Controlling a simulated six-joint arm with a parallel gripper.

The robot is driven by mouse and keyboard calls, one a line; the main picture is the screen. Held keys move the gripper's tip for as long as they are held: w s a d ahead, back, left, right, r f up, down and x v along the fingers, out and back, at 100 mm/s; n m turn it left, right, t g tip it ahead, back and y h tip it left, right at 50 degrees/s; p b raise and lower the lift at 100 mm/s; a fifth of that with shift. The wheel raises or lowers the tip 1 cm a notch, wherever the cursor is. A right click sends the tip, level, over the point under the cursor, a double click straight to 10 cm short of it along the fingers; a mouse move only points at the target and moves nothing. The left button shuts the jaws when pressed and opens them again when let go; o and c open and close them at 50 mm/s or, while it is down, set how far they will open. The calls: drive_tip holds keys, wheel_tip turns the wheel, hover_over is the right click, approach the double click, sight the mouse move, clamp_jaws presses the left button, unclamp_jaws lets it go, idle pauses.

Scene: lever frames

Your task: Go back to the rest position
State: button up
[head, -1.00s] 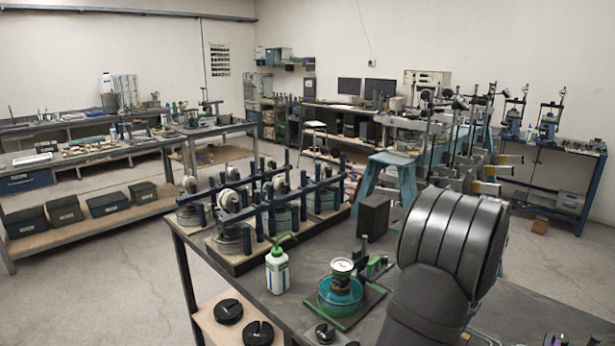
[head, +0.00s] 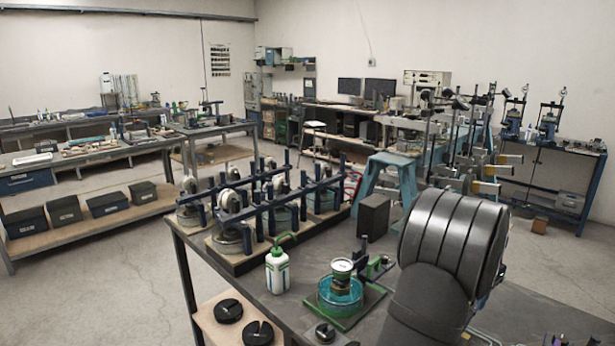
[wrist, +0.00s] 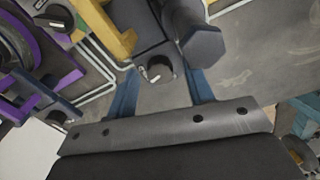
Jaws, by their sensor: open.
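In the head view my dark, ribbed arm fills the lower right and the gripper is hidden.
A bottle (head: 278,270), a dish with a can on a green base (head: 340,296) and a dark block (head: 374,215) stand left of my arm. Several blue-barred devices (head: 232,240) line the bench. Purple-framed apparatus (wrist: 50,88) and a yellow part (wrist: 108,30) are at the wrist view's left.

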drive_tip(key=n, duration=0.4)
drive_tip(key=shift+n, duration=0.3)
drive_tip(key=o, duration=0.9)
drive_tip(key=shift+c, duration=0.2)
drive_tip(key=shift+o, duration=1.4)
drive_tip(key=shift+r, duration=0.15)
drive_tip(key=s+a+r+n, duration=0.3)
drive_tip(key=a+r+n, duration=0.4)
drive_tip(key=r, duration=0.4)
drive_tip(key=s+a+r+n, duration=0.4)
drive_tip(key=a+r+n, duration=0.2)
drive_tip(key=r+n, duration=0.35)
wheel_tip(320, 180, down, 9)
